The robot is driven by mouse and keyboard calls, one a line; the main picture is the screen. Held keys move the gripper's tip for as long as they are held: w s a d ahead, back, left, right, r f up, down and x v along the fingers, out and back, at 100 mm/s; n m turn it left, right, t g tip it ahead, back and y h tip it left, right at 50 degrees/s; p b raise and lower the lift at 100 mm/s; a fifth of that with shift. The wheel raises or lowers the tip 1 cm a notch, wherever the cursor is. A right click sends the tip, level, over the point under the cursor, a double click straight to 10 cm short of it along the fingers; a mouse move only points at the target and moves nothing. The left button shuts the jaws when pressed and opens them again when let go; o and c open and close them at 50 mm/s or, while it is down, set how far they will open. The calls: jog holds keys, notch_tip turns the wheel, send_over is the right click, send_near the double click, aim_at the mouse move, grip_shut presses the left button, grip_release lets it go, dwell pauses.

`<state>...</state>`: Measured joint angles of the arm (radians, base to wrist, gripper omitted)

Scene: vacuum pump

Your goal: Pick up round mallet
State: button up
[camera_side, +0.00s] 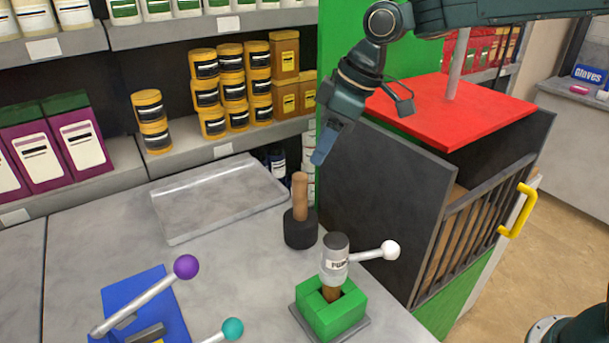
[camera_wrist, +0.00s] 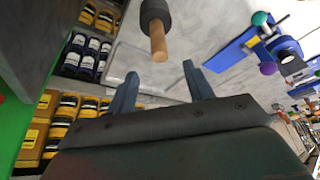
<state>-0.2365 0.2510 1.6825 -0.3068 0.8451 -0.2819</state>
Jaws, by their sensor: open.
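The round mallet (camera_side: 301,222) stands upright on the grey counter in the side view, its black round head down and its wooden handle pointing up. In the wrist view the mallet (camera_wrist: 157,25) shows beyond my fingertips, its handle end towards me and between the lines of the two fingers. My gripper (camera_side: 322,152) is above and slightly right of the handle top in the side view, apart from it. In the wrist view my gripper (camera_wrist: 160,80) has its two blue fingers spread, with nothing between them.
A pump (camera_side: 335,262) with a white-knobbed lever stands in a green block (camera_side: 322,318) just right of the mallet. A metal tray (camera_side: 170,230) lies behind left. A dark-walled bin (camera_side: 375,205) with a red top (camera_side: 455,105) stands right. A blue lever fixture (camera_side: 150,300) is front left.

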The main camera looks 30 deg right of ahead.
aim_at(305, 177)
jog(key=x, duration=0.7)
jog(key=shift+f, duration=0.25)
jog(key=shift+w+a+f, duration=0.1)
jog(key=shift+f, duration=0.05)
jog(key=shift+x, duration=2.45)
jog(key=shift+w, duration=0.15)
grip_shut()
